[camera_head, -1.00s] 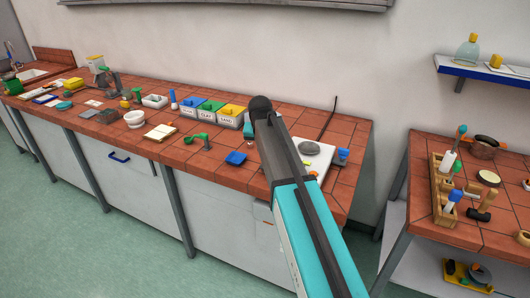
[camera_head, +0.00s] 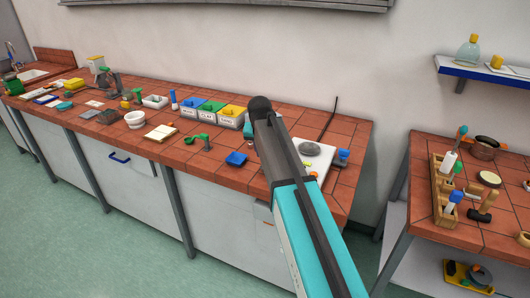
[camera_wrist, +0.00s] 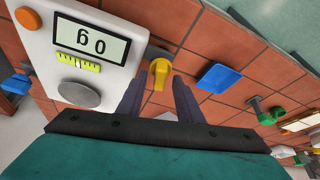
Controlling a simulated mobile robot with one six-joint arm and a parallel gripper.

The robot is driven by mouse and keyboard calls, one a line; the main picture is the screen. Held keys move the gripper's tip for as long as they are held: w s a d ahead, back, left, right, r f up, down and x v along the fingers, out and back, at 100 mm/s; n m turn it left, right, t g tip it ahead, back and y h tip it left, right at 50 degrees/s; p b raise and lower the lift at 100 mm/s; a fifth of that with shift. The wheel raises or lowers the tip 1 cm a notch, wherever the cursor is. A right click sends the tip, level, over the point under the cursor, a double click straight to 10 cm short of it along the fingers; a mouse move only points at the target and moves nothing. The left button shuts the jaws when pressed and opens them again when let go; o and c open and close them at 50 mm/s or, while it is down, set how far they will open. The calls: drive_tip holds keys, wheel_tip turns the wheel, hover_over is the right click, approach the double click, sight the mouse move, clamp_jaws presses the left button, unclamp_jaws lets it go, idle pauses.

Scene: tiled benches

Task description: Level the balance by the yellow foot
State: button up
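The balance is a white slab (camera_head: 324,162) near the right end of the bench, partly hidden behind my arm in the head view. In the wrist view its white body (camera_wrist: 32,48) is at the left, with a display showing 60, a yellow-green level strip (camera_wrist: 78,62), a round grey pan (camera_wrist: 79,94) and an orange button (camera_wrist: 28,18). The yellow foot (camera_wrist: 160,73) stands beside the balance's edge. My gripper (camera_wrist: 159,88) is open, its dark fingers either side of the yellow foot in the picture. I cannot tell whether they touch it.
A blue tray (camera_wrist: 218,77) lies on the tiles right of the yellow foot in the wrist view, with a green-topped item (camera_wrist: 268,117) beyond it. A second bench (camera_head: 480,235) with a wooden rack is at the right.

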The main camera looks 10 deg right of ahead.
drive_tip(key=shift+r, duration=0.1)
drive_tip(key=b+v, duration=0.2)
drive_tip(key=v, duration=1.1)
drive_tip(key=shift+r+b, duration=0.3)
drive_tip(key=shift+b, duration=0.1)
drive_tip(key=shift+s, duration=0.15)
